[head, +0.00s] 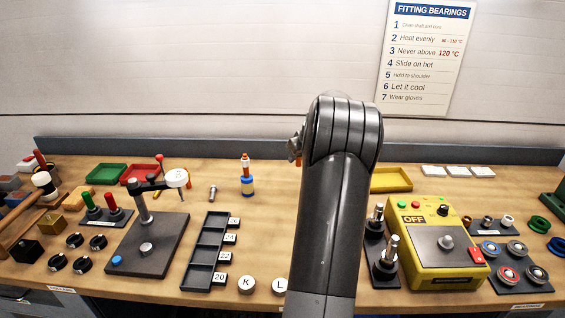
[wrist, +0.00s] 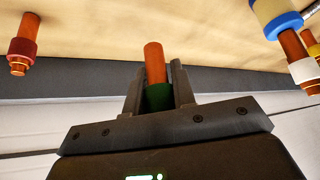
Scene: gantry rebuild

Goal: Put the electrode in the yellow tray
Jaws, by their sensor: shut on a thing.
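In the wrist view my gripper (wrist: 157,82) is shut on a copper-coloured rod with a green band, which I take to be the electrode (wrist: 154,62). The rod's copper end points out past the fingertips, toward the wooden table top. In the head view my own arm hides the gripper and the rod. The yellow tray (head: 391,181) is at the back of the table, just right of my arm. Its left end is hidden behind the arm, and the part that shows is empty. The tray is not in the wrist view.
A copper piece with a red band (wrist: 24,45) and a blue and yellow holder with copper parts (wrist: 277,16) flank the gripper. That holder (head: 247,184) stands left of my arm. Green (head: 106,174) and red (head: 138,174) trays lie further left. The yellow control box (head: 437,250) is in front of the yellow tray.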

